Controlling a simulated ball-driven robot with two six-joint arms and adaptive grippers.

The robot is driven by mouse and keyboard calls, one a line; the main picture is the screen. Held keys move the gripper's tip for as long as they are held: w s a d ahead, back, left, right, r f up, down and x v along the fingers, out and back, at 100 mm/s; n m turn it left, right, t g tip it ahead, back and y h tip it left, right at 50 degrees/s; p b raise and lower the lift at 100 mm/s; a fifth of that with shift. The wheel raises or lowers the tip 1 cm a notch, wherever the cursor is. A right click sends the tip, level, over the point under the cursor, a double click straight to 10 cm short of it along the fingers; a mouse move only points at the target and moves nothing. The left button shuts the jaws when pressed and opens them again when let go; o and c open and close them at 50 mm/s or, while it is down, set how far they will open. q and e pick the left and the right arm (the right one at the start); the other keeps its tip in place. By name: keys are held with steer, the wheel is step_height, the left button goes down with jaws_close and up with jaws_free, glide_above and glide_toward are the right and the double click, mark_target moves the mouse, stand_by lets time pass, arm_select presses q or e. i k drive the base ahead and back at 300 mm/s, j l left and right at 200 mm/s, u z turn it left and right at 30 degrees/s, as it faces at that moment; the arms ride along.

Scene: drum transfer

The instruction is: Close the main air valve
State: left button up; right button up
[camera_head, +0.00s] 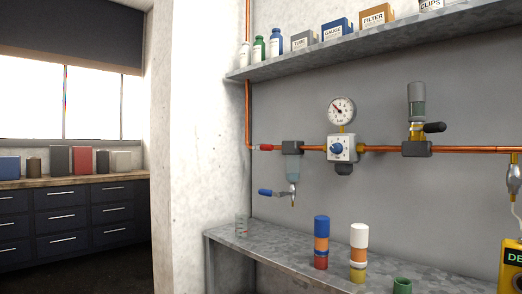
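A copper air pipe (380,149) runs across the grey wall. At its left end a red lever (264,147) lies along the pipe, beside a dark grey block (292,147). A blue lever (272,192) sits below on a small metal outlet (291,193) under a clear bowl (293,171). A regulator with a blue knob (336,148) is mid-pipe, under a round gauge (342,110). Further right, a black handle (434,127) sticks out below a grey cylinder (416,100). No label shows which is the main valve. Neither gripper is in view.
A metal shelf (370,48) with bottles and boxes is above the pipe. A metal bench (265,245) below holds a glass (241,225), two stacked columns (321,242) and a green cup (402,286). A yellow box (513,262) is at right. A white pillar stands left.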

mark_target(263, 147)
steer(key=i+j+z, duration=0.25)
steer(key=i+j, duration=0.85)
steer(key=j, duration=0.1)
